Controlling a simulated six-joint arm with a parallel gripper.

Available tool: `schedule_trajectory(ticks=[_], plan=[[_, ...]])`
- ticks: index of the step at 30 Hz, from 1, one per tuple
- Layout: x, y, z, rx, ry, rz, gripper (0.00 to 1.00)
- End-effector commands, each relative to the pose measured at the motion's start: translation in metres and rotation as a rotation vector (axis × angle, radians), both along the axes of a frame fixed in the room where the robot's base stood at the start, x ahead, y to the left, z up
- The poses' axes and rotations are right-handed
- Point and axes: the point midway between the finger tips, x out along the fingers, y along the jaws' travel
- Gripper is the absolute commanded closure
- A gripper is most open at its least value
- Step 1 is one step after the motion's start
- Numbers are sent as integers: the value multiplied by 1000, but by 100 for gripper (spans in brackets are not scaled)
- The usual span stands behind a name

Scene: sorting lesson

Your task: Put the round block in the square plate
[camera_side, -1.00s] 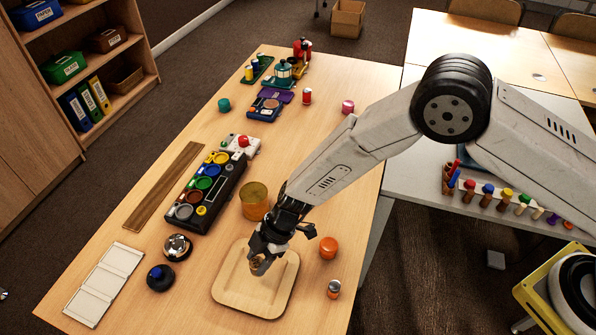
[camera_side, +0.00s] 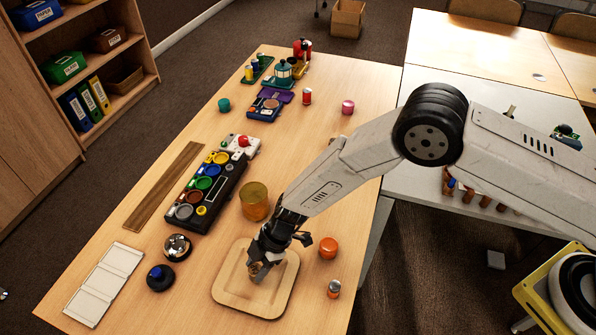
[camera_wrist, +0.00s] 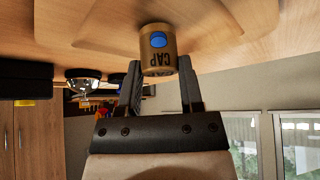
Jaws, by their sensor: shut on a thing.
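The square plate (camera_side: 236,297) is a pale wooden tray with rounded corners at the front of the table. It also shows at the top of the wrist view (camera_wrist: 100,22). My gripper (camera_side: 262,264) is over the middle of the plate, pointing down. Its fingers in the wrist view (camera_wrist: 160,75) are shut on the round block (camera_wrist: 158,50), a small wooden cylinder with a blue dot and the letters CAP. In the side view the block (camera_side: 257,271) is partly hidden by the fingers. I cannot tell whether it touches the plate.
An amber cup (camera_side: 254,203) stands just behind the plate. An orange round item (camera_side: 328,247) and a small orange-and-silver item (camera_side: 333,289) are to its right. A silver dome (camera_side: 177,247), a dark blue knob (camera_side: 160,278) and a black panel (camera_side: 207,196) are to its left.

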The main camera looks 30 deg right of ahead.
Motion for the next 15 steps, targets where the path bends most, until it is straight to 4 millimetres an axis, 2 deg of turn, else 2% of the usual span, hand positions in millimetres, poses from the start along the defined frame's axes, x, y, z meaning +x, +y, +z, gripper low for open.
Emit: schedule_trajectory(ticks=[9,10,13,15], plan=[[0,0,-3,0,0,0,100],[0,0,-3,0,-1,1,49],[0,0,-3,0,-1,1,18],[0,0,-3,0,-1,1,17]])
